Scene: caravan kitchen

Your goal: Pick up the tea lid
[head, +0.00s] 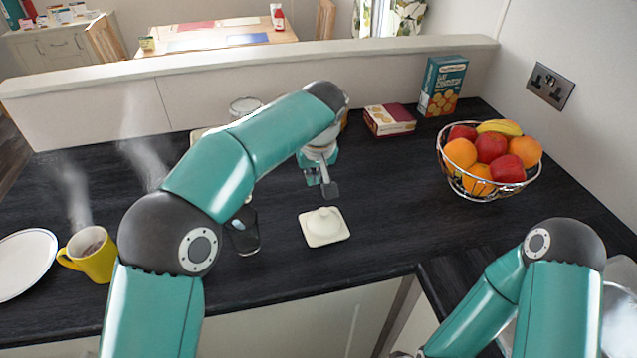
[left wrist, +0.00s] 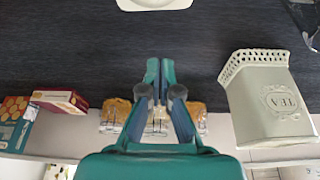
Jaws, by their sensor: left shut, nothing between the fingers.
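The tea lid (head: 324,227) is a cream square lid with a raised knob. It lies flat on the dark worktop, and its edge shows at the top of the left wrist view (left wrist: 154,4). My left gripper (head: 329,189) is just behind the lid in the head view, apart from it. In the left wrist view the gripper (left wrist: 160,66) has its fingertips together with nothing between them. The cream tea canister (left wrist: 267,98), marked TEA, stands open at the right there; my left arm mostly hides it in the head view. My right gripper is out of view.
A dark glass (head: 244,232) stands left of the lid. A yellow mug (head: 92,262) steams beside a white plate (head: 22,262). A wire fruit bowl (head: 490,160) is at the right. Boxes (head: 442,85) stand against the low wall. Bare worktop lies right of the lid.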

